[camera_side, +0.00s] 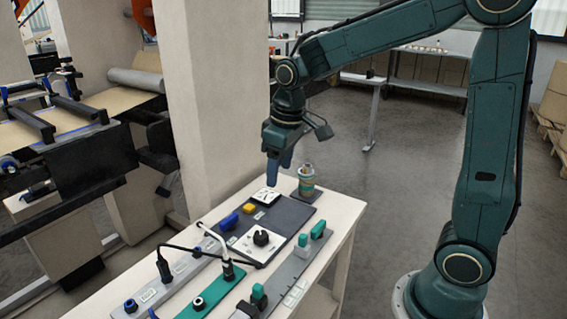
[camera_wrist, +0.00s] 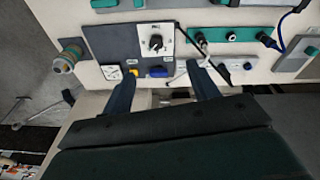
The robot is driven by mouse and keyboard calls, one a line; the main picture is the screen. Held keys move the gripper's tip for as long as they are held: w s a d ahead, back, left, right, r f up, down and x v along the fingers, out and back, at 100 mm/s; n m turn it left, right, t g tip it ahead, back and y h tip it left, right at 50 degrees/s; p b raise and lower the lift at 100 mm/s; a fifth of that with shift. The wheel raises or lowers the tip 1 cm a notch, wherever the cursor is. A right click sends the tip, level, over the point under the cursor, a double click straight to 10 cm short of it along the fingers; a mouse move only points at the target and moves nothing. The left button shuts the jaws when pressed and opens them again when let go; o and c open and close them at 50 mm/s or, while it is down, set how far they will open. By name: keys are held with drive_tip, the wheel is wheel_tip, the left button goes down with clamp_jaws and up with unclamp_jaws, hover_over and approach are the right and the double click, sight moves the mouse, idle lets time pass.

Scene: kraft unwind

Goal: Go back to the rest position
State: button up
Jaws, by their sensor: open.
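My gripper (camera_side: 279,172) hangs over the far end of the white table (camera_side: 345,212), above a dark panel. In the wrist view my gripper (camera_wrist: 163,85) shows two dark fingers spread apart with nothing between them. The dark panel (camera_side: 291,212) carries a white gauge (camera_side: 265,196), a yellow button (camera_side: 249,208), a blue part (camera_side: 228,221) and a white plate with a black knob (camera_side: 261,238). The fingers look apart from these parts. The fingertips partly cover the panel's near edge in the wrist view.
A small banded cylinder (camera_side: 306,182) stands close to my gripper at the table's far end. Green-handled switches (camera_side: 318,229) and a cable-fed plug (camera_side: 227,268) lie nearer. A beige pillar (camera_side: 215,100) rises at the left. Open floor (camera_side: 400,190) lies to the right.

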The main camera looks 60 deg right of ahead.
drive_tip(key=s+a+r+m+t, duration=0.1)
drive_tip(key=s+r+t, duration=0.1)
drive_tip(key=s, duration=0.7)
drive_tip(key=s+a+r+m+t, duration=0.1)
drive_tip(key=s+r, duration=0.2)
drive_tip(key=s, duration=0.7)
drive_tip(key=shift+s+t, duration=0.25)
drive_tip(key=shift+t, duration=0.15)
drive_tip(key=shift+r, duration=0.1)
drive_tip(key=shift+c, duration=0.5)
